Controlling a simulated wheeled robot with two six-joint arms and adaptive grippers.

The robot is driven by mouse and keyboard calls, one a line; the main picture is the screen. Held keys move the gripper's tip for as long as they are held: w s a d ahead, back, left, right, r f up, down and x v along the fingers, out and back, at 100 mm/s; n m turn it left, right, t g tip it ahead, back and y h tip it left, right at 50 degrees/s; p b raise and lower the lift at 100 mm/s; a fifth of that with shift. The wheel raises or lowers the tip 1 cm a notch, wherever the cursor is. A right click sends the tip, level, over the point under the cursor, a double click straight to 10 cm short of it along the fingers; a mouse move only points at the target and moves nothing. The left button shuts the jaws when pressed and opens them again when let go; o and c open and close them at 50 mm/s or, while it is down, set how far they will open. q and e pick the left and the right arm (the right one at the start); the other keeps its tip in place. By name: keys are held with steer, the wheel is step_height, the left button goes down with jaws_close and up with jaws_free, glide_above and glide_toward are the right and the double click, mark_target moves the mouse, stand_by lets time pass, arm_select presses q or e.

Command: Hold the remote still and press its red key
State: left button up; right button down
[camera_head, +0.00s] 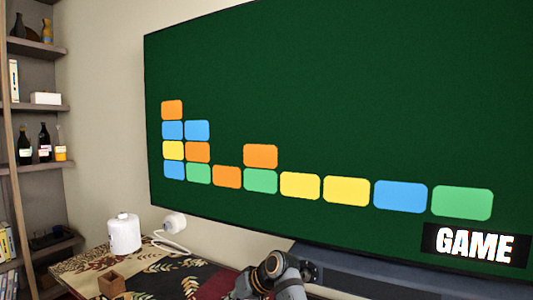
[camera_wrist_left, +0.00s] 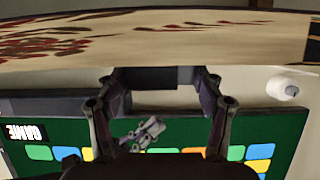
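I cannot make out a remote or a red key in either view. My left gripper (camera_wrist_left: 158,78) shows in the left wrist view, with its two fingers wide apart. A dark rectangular shape (camera_wrist_left: 145,78) shows between the fingers; I cannot tell what it is or whether it touches them. In the head view, a grey and black arm part (camera_head: 270,278) of mine rises at the bottom, in front of the table. No gripper fingers show there. A grey jointed piece (camera_wrist_left: 145,132) appears in the left wrist view in front of the screen. My right gripper cannot be made out.
A large green screen (camera_head: 340,90) with coloured blocks and a GAME label hangs on the wall above a dark console (camera_head: 375,272). A table with a patterned cloth (camera_head: 165,278) holds a white canister (camera_head: 124,234) and a small wooden box (camera_head: 111,286). Shelves (camera_head: 38,106) stand left.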

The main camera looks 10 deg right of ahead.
arm_select(q)
steer(key=shift+o, duration=1.4)
